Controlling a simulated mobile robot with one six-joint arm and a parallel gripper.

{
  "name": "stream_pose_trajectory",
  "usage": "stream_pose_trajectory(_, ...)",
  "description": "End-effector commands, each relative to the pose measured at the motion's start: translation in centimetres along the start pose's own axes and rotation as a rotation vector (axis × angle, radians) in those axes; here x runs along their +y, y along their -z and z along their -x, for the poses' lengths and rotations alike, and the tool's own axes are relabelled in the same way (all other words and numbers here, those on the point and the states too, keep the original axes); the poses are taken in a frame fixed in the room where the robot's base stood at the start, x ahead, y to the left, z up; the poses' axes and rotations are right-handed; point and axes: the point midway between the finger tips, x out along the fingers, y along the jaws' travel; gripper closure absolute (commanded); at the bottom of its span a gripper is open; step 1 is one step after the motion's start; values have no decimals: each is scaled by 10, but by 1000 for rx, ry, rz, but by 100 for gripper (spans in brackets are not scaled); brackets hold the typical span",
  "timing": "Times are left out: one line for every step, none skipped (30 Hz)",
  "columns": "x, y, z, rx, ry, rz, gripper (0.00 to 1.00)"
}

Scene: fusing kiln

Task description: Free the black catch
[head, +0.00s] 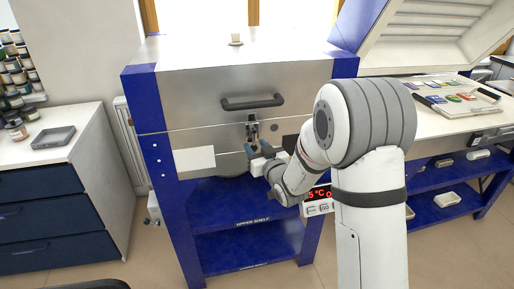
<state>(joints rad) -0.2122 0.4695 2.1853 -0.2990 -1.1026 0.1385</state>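The closed kiln (193,95) stands ahead with a steel front, blue corner posts and a dark bar handle (252,102) on its lid. The catch (252,129) is a small dark and metal fitting below the handle, at the seam between lid and body. My gripper (252,149) is right at the lower part of the catch, reaching in from the lower right. Its fingers are small and partly hidden by my wrist, so I cannot tell whether they are open or shut, or touch the catch.
A red temperature display (319,193) sits below, partly behind my arm. A blue shelf (250,221) is under the kiln. On the right, a raised lid (425,35) stands over a bench with colored pieces (453,97).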

Motion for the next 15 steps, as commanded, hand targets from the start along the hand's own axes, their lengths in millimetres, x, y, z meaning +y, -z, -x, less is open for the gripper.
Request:
stream_pose_trajectory(0, 0, 0, 0, 0, 0, 61)
stream_pose_trajectory(0, 0, 0, 0, 0, 0, 61)
stream_pose_trajectory(0, 0, 0, 0, 0, 0, 61)
stream_pose_trajectory(0, 0, 0, 0, 0, 0, 61)
stream_pose_trajectory(0, 0, 0, 0, 0, 0, 62)
stream_pose_trajectory(0, 0, 0, 0, 0, 0, 65)
stream_pose_trajectory(0, 0, 0, 0, 0, 0, 67)
stream_pose_trajectory(0, 0, 0, 0, 0, 0, 70)
stream_pose_trajectory(0, 0, 0, 0, -1, 0, 73)
stream_pose_trajectory(0, 0, 0, 0, -1, 0, 76)
stream_pose_trajectory(0, 0, 0, 0, -1, 0, 78)
stream_pose_trajectory(0, 0, 0, 0, -1, 0, 81)
stream_pose_trajectory(0, 0, 0, 0, -1, 0, 84)
stream_pose_trajectory(0, 0, 0, 0, -1, 0, 86)
stream_pose_trajectory(0, 0, 0, 0, -1, 0, 90)
